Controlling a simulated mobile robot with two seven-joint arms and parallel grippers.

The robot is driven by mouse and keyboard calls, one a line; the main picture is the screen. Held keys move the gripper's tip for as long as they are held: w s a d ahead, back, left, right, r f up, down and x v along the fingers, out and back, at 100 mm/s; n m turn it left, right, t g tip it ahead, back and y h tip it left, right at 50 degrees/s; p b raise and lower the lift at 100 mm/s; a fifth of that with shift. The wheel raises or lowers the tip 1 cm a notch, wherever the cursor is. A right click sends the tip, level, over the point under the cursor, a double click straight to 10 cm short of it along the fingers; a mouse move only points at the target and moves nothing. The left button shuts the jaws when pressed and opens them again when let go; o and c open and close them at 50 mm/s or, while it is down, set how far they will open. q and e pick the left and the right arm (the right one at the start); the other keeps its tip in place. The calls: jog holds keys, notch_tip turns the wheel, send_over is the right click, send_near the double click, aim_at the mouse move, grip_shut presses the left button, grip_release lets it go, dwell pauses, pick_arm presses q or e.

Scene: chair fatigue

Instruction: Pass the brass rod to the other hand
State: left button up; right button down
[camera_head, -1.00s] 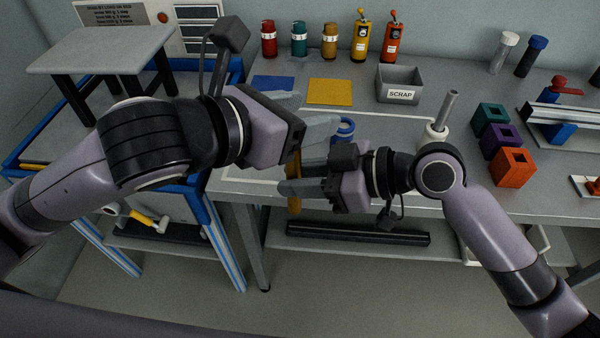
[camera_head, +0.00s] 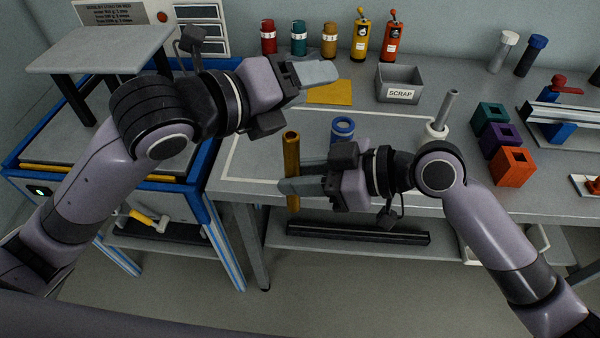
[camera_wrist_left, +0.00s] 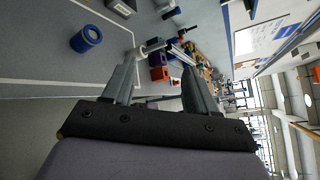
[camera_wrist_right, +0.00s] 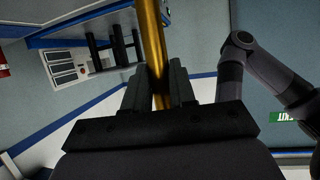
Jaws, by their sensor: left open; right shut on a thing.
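The brass rod (camera_head: 292,158) stands upright in my right gripper (camera_head: 291,179), whose jaws are shut around it in front of the bench's near edge. In the right wrist view the rod (camera_wrist_right: 153,50) runs between the two fingers (camera_wrist_right: 158,88). My left gripper (camera_head: 318,72) is open and empty, above and behind the rod's top, pointing right over the bench. In the left wrist view its fingers (camera_wrist_left: 160,80) stand apart with nothing between them. The two grippers are apart.
A blue ring-topped cylinder (camera_head: 343,129) stands on the bench close behind my right gripper. A yellow mat (camera_head: 330,93), a grey scrap bin (camera_head: 399,85) and a holder with a grey rod (camera_head: 447,108) are farther back. Coloured blocks (camera_head: 512,166) stand at right.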

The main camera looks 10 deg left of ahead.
pick_arm(q)
jog(key=a+f+n+t+y, duration=0.15)
jog(key=a+f+n, duration=0.25)
jog(key=f+n, duration=0.6)
jog(key=a+f+n+y, duration=0.2)
jog(key=a+f+n, duration=0.2)
jog(key=f+n, duration=0.65)
jog(key=s+a+f+n+y, duration=0.1)
jog(key=s+a+f+n, duration=0.2)
jog(key=s+f, duration=0.2)
jog(key=s+a+f+n+g+y, duration=0.1)
jog(key=s+a+f+n+y, duration=0.1)
jog(key=s+a+f+n, duration=0.1)
jog(key=s+a+f+n+g+y, duration=0.1)
jog(key=s+a+f+n, duration=0.1)
jog(key=s+f+n, duration=0.3)
notch_tip(320, 180, down, 4)
jog(key=s, duration=0.2)
jog(key=shift+s+a+f, duration=0.25)
jog(key=shift+s+a, duration=0.1)
jog(key=shift+a, duration=0.05)
